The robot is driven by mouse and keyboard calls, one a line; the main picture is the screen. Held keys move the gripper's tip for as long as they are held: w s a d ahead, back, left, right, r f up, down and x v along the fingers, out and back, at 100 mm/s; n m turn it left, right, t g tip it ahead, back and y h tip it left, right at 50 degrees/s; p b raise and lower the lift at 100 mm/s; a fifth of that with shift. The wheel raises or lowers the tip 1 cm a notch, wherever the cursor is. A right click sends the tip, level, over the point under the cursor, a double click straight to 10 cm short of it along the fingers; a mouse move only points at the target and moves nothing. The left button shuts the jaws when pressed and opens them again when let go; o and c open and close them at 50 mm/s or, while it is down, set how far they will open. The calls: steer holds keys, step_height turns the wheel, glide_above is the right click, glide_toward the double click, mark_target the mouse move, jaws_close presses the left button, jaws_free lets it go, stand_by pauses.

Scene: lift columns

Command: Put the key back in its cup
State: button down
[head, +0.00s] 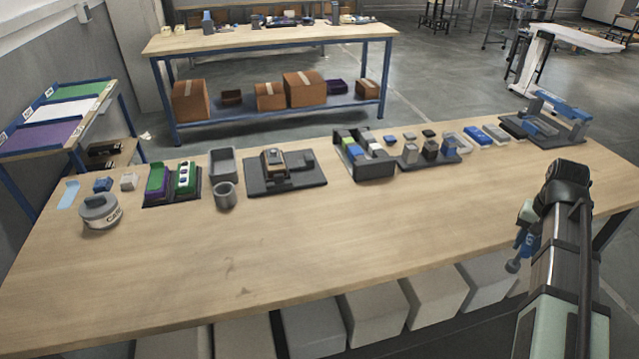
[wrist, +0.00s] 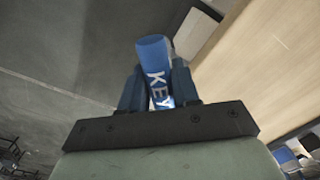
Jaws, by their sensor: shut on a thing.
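My gripper (head: 523,228) is at the right, beside the table's front right edge. It is shut on the key, a blue cylinder with white KEY lettering, which fills the space between the fingers in the wrist view (wrist: 154,65). In the head view a small part of the key (head: 527,239) shows, with a grey knob below it. A small round grey cup (head: 225,197) stands upright at the left of the table, far from the gripper. Its inside looks empty. A square grey bin (head: 223,163) stands just behind it.
A round grey labelled container (head: 100,211) and a tray of green and purple parts (head: 172,185) lie left of the cup. A dark fixture (head: 285,172) is to its right. Several small blocks and a blue-handled fixture (head: 550,119) line the back. The front middle is clear.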

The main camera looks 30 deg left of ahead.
steer(key=a+r+n, duration=0.1)
steer(key=a+r, duration=0.4)
steer(key=a, duration=0.6)
steer(key=a+r+n, duration=0.1)
steer(key=a+r, duration=0.3)
steer(key=a, duration=0.8)
steer(key=s+a+r+n, duration=0.1)
steer(key=s+a+n, duration=0.35)
steer(key=a, duration=1.45)
steer(key=s+a+r+n, duration=0.15)
steer(key=s+a, duration=0.65)
steer(key=a, duration=1)
steer(key=s+a+r+n, duration=0.2)
steer(key=s+a, duration=0.4)
steer(key=a, duration=1.3)
step_height(320, 180, down, 9)
steer(key=shift+f, duration=0.2)
steer(key=shift+f, duration=0.1)
steer(key=c, duration=0.8)
jaws_free()
